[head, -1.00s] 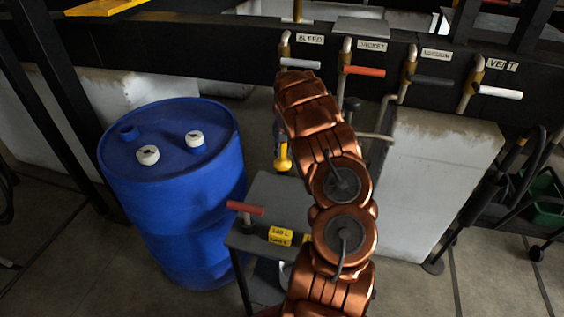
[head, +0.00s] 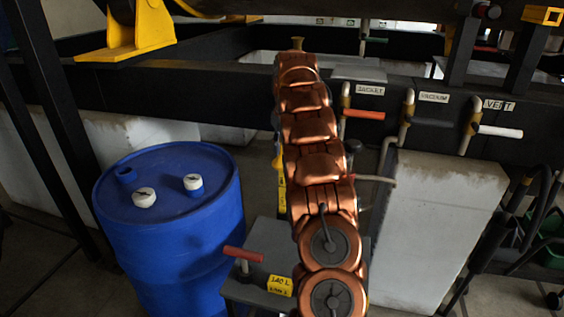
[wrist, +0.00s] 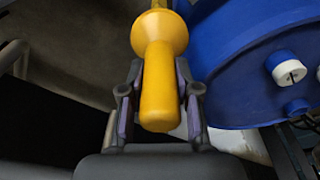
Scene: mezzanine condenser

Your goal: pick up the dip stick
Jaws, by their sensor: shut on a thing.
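The dip stick's yellow handle (wrist: 159,88), with a wide flared collar, fills the middle of the wrist view. My gripper (wrist: 158,98) is shut on this handle, one dark finger on each side. The far end of the stick runs out of the top of the wrist view. In the head view, thin yellow parts of the dip stick (head: 281,196) show along the left edge of my copper arm. My arm hides the gripper and most of the stick there.
A blue drum (head: 170,230) with white caps stands at left, close to the stick in the wrist view. A grey stand (head: 262,245) with a red handle and yellow tag is below my arm. Labelled valves (head: 363,114) line the dark beam behind. A pale block (head: 440,220) stands at right.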

